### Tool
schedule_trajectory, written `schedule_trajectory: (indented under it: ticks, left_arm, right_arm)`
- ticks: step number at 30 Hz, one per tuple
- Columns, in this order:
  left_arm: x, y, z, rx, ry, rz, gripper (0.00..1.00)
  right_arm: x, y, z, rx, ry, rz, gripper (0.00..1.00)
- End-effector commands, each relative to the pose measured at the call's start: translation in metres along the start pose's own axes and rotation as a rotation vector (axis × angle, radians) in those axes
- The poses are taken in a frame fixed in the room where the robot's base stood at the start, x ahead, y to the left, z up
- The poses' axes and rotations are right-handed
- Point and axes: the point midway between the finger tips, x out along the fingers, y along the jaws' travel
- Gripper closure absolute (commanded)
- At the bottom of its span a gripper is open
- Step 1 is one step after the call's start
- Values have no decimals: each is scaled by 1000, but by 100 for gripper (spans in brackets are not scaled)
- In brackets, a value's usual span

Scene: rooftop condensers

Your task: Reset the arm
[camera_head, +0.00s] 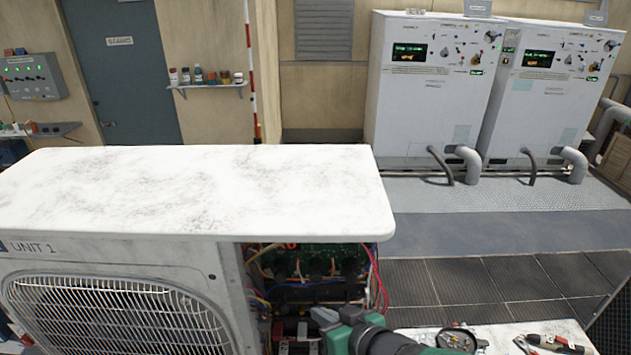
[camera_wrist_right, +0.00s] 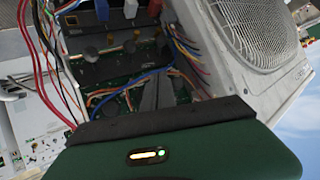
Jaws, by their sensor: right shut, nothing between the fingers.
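My right gripper (camera_head: 324,316) is at the bottom middle of the head view, in front of the open wiring bay (camera_head: 310,270) of the condenser marked UNIT 1 (camera_head: 110,300). In the right wrist view the dark grey fingers (camera_wrist_right: 157,92) are together and empty, pointing into the bay. Green boards and red, blue and orange wires lie close around and beyond them. I cannot tell whether the fingers touch a wire. My left gripper is not in view.
The unit's white top (camera_head: 200,190) overhangs the bay. A bundle of red wires (camera_wrist_right: 45,60) hangs beside my wrist. A round gauge (camera_head: 457,338) and red-handled pliers (camera_head: 553,344) lie on a pale surface at right. Two white cabinets (camera_head: 430,100) stand behind, with open floor before them.

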Motion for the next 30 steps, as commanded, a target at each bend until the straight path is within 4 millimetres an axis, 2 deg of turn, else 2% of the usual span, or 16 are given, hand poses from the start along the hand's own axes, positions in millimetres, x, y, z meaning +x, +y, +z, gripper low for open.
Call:
schedule_trajectory:
  ticks: [2,5,6,8,9,12,15,17,19,30]
  left_arm:
    - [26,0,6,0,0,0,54]
    - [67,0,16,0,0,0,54]
    - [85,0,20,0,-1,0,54]
    - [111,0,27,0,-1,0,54]
    - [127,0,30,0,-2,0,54]
    - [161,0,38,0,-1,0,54]
    - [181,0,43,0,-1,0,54]
    - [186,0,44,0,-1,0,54]
    - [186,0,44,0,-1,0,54]
    - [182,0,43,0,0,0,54]
  right_arm:
    - [9,26,32,10,-33,72,100]
    - [14,78,96,38,-132,227,100]
    - [13,100,127,55,-190,293,100]
    - [7,128,177,91,-290,380,100]
    - [1,141,210,120,-362,425,100]
    - [-15,157,285,199,-536,486,100]
    - [-30,155,333,267,-665,490,100]
    - [-36,150,348,296,-713,482,100]
    - [-41,147,355,313,-742,475,100]
    - [-43,145,352,315,-749,473,100]
